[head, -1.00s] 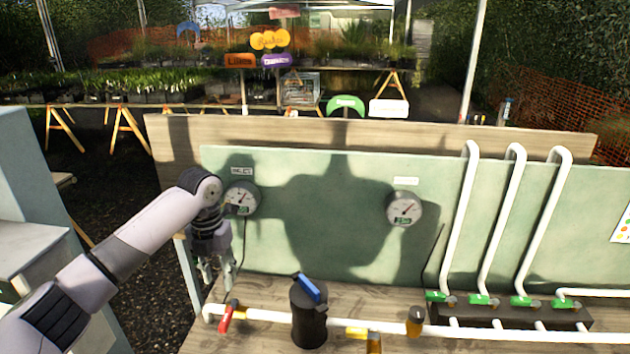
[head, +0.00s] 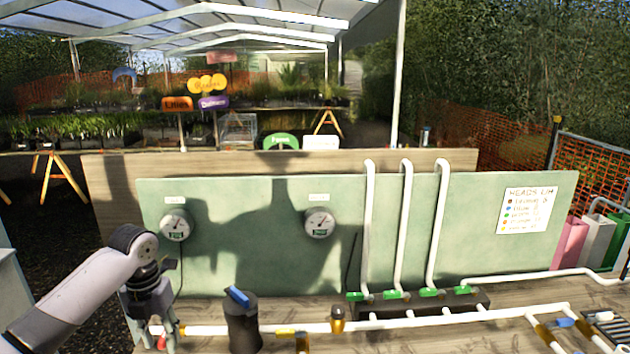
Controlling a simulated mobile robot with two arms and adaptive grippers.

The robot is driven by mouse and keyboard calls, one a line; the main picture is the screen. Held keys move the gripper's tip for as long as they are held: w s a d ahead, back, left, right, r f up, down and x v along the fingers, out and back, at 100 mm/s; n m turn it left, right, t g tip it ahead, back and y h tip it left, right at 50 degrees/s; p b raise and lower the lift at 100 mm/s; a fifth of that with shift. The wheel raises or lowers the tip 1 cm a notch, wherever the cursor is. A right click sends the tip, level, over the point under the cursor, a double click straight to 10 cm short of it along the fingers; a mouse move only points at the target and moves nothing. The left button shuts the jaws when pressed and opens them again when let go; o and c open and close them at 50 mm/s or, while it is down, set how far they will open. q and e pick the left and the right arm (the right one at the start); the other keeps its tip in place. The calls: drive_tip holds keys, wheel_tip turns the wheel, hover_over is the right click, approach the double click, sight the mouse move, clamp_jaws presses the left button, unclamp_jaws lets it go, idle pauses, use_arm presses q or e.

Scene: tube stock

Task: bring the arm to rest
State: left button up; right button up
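My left arm comes in from the lower left, with its gripper (head: 160,334) pointing down at the left end of the bench. The gripper is in front of the left end of the white pipe, close to a small red handle (head: 161,343). Its fingers are small and partly cut by the picture's lower edge, and I cannot tell whether they touch the handle. Nothing is clearly held. My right gripper is not in view.
A black canister with a blue handle (head: 243,322) stands right of the gripper. The white pipe (head: 205,330) runs along the bench. A green panel (head: 260,190) with two gauges (head: 176,225) stands behind. White upright pipes (head: 368,230) meet green valves (head: 430,292).

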use_arm(q)
drive_tip(key=s+d+f+n, duration=0.4)
drive_tip(key=d+f, duration=0.1)
drive_tip(key=s+d+f+n+t+h, duration=0.1)
drive_tip(key=s+d+f+n, duration=0.3)
drive_tip(key=s+d+f, duration=0.1)
drive_tip(key=s+d+f+n, duration=0.4)
drive_tip(key=s+d+f, duration=0.1)
drive_tip(key=d+f, duration=0.1)
drive_tip(key=shift+d+f+h, duration=0.25)
drive_tip(key=shift+h, duration=0.15)
drive_tip(key=s+a+n+t+y, duration=0.1)
drive_tip(key=s+a+n+t, duration=0.3)
drive_tip(key=s+n, duration=1.55)
wheel_tip(320, 180, down, 28)
drive_tip(key=a+n+g+b, duration=0.1)
drive_tip(key=n+g+b, duration=0.1)
drive_tip(key=g+b, duration=0.1)
drive_tip(key=s+a+f+g+b, duration=0.1)
drive_tip(key=s+a+f+b, duration=0.2)
drive_tip(key=s+f, duration=1.4)
wheel_tip(320, 180, down, 3)
drive_tip(key=shift+r+y, duration=0.2)
drive_tip(key=shift+y, duration=0.2)
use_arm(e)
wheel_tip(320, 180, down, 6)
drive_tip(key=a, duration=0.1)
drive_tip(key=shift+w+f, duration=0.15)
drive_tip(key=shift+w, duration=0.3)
